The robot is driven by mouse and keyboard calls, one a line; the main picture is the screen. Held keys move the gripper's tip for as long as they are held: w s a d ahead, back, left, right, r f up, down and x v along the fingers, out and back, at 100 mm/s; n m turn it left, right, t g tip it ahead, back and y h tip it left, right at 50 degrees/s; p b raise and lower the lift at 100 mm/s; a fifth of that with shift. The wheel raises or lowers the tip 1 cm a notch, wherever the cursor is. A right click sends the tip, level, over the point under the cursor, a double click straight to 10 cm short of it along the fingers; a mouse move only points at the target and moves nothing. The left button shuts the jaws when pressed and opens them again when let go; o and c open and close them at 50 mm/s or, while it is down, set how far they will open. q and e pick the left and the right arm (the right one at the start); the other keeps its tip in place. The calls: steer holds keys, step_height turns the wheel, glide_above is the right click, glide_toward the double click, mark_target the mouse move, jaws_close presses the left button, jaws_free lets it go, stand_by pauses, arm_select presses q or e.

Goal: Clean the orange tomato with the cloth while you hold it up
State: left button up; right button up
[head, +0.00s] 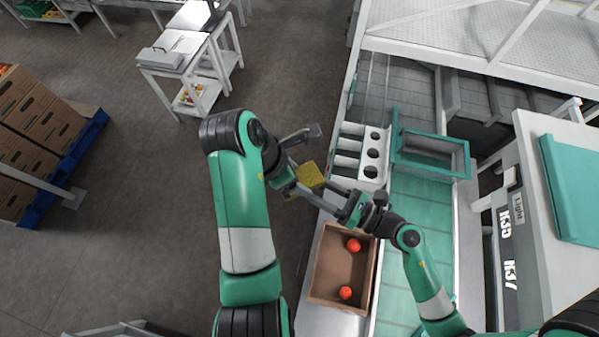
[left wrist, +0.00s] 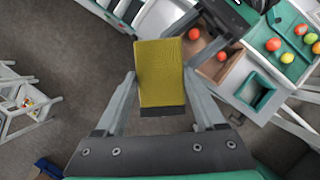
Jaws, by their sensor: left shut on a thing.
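The cloth (head: 311,175) shows as a yellow, block-like piece in my left gripper (head: 304,180). It stands between the two grey fingers in the left wrist view (left wrist: 160,72), and the gripper is shut on it. My right gripper (head: 338,196) comes in from the right, close to the cloth, above the tomato box. Its fingertips are partly covered, and I cannot tell whether it holds anything. Two orange-red tomatoes (head: 354,245) (head: 345,293) lie apart in the brown box. They also show in the left wrist view (left wrist: 194,34) (left wrist: 221,56). I see no tomato in either gripper.
The brown box (head: 315,272) stands beside the green belt (head: 415,205). A white rack with round holes (head: 350,160) and a green bin (head: 430,136) lie behind it. Several tomatoes (left wrist: 273,44) lie on a green surface at right in the left wrist view. Open floor lies left.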

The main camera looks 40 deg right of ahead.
mark_target(312, 172)
arm_select(q)
steer(key=shift+d, duration=0.1)
steer(key=shift+s+d, duration=0.25)
steer(key=shift+d, duration=0.5)
steer(key=shift+s+d, duration=0.25)
steer(key=shift+d, duration=0.45)
steer(key=shift+r, duration=3.5)
